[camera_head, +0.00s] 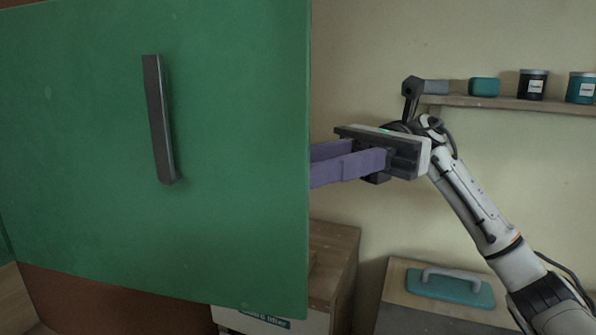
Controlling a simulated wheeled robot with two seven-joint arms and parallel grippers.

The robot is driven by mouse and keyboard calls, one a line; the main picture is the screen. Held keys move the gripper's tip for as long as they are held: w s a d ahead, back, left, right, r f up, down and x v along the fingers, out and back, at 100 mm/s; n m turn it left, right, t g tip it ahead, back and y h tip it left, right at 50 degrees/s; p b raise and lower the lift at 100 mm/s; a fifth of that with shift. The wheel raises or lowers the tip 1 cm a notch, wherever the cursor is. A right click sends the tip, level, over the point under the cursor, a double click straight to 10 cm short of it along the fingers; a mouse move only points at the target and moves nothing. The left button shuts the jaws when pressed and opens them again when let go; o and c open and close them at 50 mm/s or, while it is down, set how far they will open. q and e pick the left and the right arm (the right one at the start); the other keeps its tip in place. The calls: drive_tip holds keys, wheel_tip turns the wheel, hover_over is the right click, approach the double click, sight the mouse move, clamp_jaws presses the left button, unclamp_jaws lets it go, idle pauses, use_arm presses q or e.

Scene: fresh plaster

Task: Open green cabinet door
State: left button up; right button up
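The green cabinet door (235,130) fills the left half of the head view. A dark grey bar handle (158,120) runs nearly upright on its face. My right gripper (320,163) comes in from the right at the door's right edge. Its purple fingers pass behind that edge, so their tips are hidden. I cannot tell whether they touch the door's back or how far apart they are. Nothing of mine is at the handle. My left gripper is not in view.
Below, a teal tool with a grey handle (450,287) lies on a wooden box (405,308). A wooden surface and a white labelled container (232,319) are partly hidden below the door.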

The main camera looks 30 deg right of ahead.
drive_tip(key=d, duration=0.8)
drive_tip(key=shift+w+b, duration=0.3)
drive_tip(key=shift+w, duration=0.15)
